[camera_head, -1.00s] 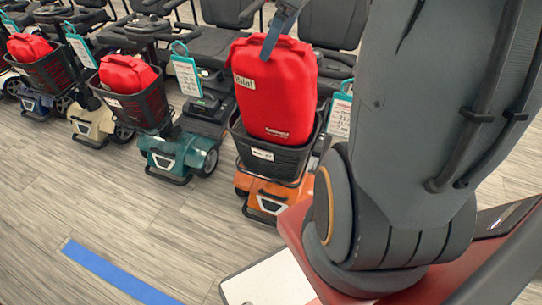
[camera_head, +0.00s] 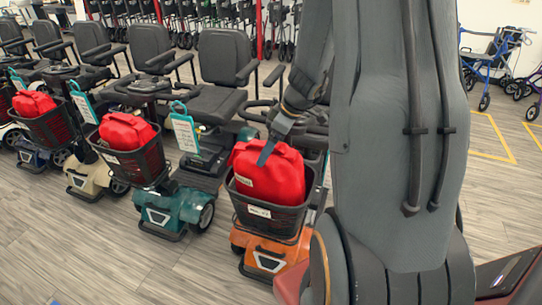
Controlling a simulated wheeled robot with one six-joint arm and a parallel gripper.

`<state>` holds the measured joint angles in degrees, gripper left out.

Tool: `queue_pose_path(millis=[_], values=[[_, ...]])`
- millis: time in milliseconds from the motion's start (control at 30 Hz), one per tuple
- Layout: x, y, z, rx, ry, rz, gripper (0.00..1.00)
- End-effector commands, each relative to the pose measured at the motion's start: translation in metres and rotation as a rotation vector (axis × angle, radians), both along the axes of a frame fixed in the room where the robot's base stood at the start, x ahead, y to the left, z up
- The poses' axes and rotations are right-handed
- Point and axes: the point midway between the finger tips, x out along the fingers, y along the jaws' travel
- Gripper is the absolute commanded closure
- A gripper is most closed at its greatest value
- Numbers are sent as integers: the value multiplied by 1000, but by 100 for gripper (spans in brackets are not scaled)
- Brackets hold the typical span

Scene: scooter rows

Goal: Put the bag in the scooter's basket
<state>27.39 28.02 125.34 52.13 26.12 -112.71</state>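The red bag (camera_head: 272,178) sits low in the black basket (camera_head: 267,216) of the orange scooter (camera_head: 262,252). Its lower part is hidden by the basket walls, and its top stands above the rim. My gripper (camera_head: 268,148) is at the top of the bag, with one blue-grey finger across the front of the bag's top. The other finger is hidden behind the bag. The gripper appears shut on the bag's top. Whether the bag touches the basket floor is hidden.
A teal scooter (camera_head: 174,208) stands left of the orange one, its basket holding another red bag (camera_head: 127,131). More scooters with bags are further left. My arm blocks the view on the right. Grey floor (camera_head: 110,250) is clear in front.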

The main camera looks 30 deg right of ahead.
Motion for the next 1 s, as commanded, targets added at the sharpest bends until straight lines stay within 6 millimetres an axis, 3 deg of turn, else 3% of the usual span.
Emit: queue_pose_path(millis=[300,567,600,1000], values=[[0,0,-38,1,2,-1,61],[0,0,-42,-1,0,0,61],[0,0,-42,-1,2,0,2],[-2,-2,-34,0,-1,-1,0]])
